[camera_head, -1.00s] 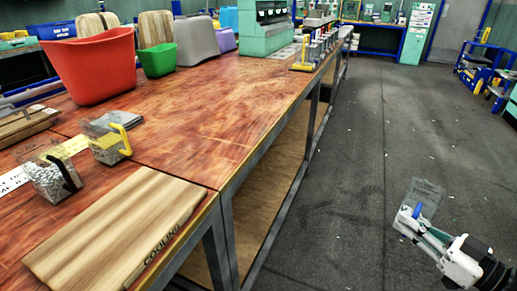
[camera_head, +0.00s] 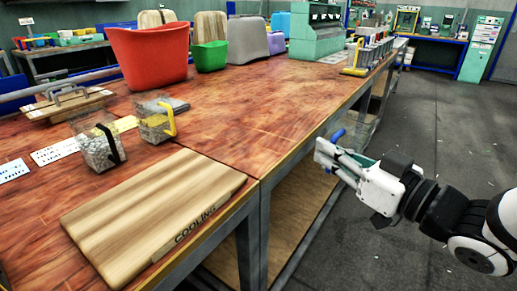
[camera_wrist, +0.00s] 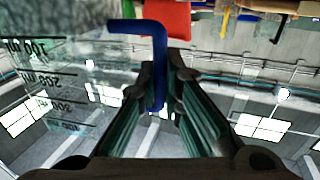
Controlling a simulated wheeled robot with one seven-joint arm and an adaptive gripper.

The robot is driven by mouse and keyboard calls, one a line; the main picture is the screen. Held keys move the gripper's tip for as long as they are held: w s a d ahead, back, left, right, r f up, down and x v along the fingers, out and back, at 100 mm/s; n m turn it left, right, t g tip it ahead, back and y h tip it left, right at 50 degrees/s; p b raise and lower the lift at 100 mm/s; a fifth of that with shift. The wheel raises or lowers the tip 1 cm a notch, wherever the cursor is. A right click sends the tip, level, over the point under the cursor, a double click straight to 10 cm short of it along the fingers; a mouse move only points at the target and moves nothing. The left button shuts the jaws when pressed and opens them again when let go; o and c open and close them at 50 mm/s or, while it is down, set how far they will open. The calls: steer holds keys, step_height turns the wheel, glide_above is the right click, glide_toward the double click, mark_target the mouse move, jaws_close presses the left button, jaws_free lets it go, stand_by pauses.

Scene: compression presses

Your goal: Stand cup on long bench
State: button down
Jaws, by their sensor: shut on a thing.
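My gripper (camera_head: 332,154) is shut on the blue handle (camera_head: 337,136) of a clear cup. The cup's body is see-through and hard to make out in the head view. In the wrist view the clear cup (camera_wrist: 60,85) with dark measuring marks fills the left side, and its blue handle (camera_wrist: 158,65) is between my fingers. The long bench (camera_head: 265,105) has a reddish wooden top. My gripper holds the cup just off the bench's right edge, over the aisle and apart from the top.
A wooden cooling board (camera_head: 150,215) lies at the bench's near end. Two clear cups of grey bits, one with a black handle (camera_head: 97,150) and one with a yellow handle (camera_head: 154,122), stand behind it. A red bin (camera_head: 148,58) is farther back. The middle top is clear.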

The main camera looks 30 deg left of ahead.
steer(key=s+a+r+g+p, duration=0.1)
steer(key=s+a+r+p, duration=0.2)
steer(key=s+a, duration=0.2)
steer(key=s+a+r+n+g+p, duration=0.1)
steer(key=s+a+r+p, duration=0.1)
steer(key=s+a, duration=0.3)
steer(key=shift+s+a+r+y+p, duration=0.35)
steer(key=shift+a+r+y+p, duration=0.1)
steer(key=shift+a, duration=0.2)
steer(key=shift+f+p, duration=0.15)
steer(key=shift+p, duration=0.65)
steer(key=shift+w+a+f+p, duration=0.25)
steer(key=shift+w+a+f, duration=0.6)
steer(key=shift+w+a, duration=0.75)
steer(key=shift+w+a+f+p, duration=0.2)
steer(key=shift+w+a+f, duration=0.6)
steer(key=shift+w+a, duration=0.8)
steer(key=shift+w+a+f+p, duration=0.25)
steer(key=shift+w+a+f, duration=0.75)
steer(key=shift+w, duration=0.95)
steer(key=shift+a+r, duration=0.15)
